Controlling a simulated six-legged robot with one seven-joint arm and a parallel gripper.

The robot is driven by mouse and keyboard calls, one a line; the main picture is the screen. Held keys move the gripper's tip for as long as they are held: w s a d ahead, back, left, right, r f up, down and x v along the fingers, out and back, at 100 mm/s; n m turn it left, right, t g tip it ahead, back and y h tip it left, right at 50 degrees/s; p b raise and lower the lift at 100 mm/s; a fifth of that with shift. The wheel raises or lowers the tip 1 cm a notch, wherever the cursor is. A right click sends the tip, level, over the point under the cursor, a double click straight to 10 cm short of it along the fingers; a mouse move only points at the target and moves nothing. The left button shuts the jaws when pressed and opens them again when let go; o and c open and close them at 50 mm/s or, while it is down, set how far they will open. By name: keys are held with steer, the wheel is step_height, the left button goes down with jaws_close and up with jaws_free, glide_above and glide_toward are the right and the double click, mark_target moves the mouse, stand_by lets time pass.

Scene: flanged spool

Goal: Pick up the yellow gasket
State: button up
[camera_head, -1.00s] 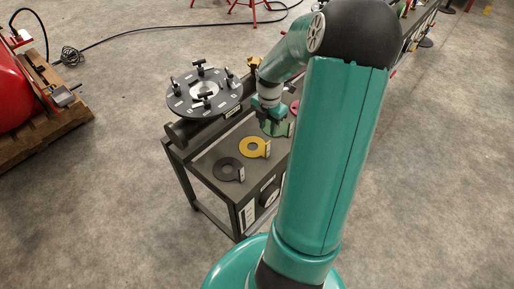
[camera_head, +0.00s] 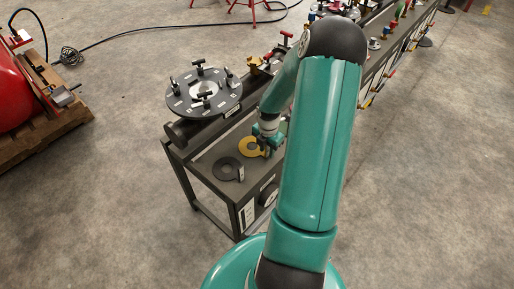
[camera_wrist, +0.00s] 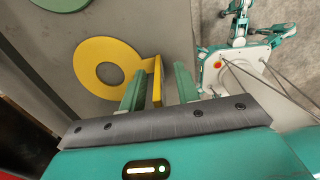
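The yellow gasket (camera_head: 246,147) lies flat on the grey cart top, partly hidden by my gripper in the head view. In the wrist view it shows as a ring (camera_wrist: 84,67) with an upright tab (camera_wrist: 157,80) at its right side. My gripper (camera_wrist: 160,72) is open, with its two green fingers on either side of the tab. The left finger is close to the tab; I cannot tell whether it touches. A gap shows between the tab and the right finger. In the head view my gripper (camera_head: 268,144) is low over the gasket's right side.
A dark grey gasket (camera_head: 228,169) lies in front of the yellow one. A green gasket (camera_wrist: 60,3) shows at the wrist view's top edge. A round black plate with clamps (camera_head: 205,92) stands behind on the cart. A long bench (camera_head: 375,60) runs to the back right.

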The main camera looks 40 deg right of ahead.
jaws_close()
steer(key=shift+r, duration=0.1)
stand_by(0.3)
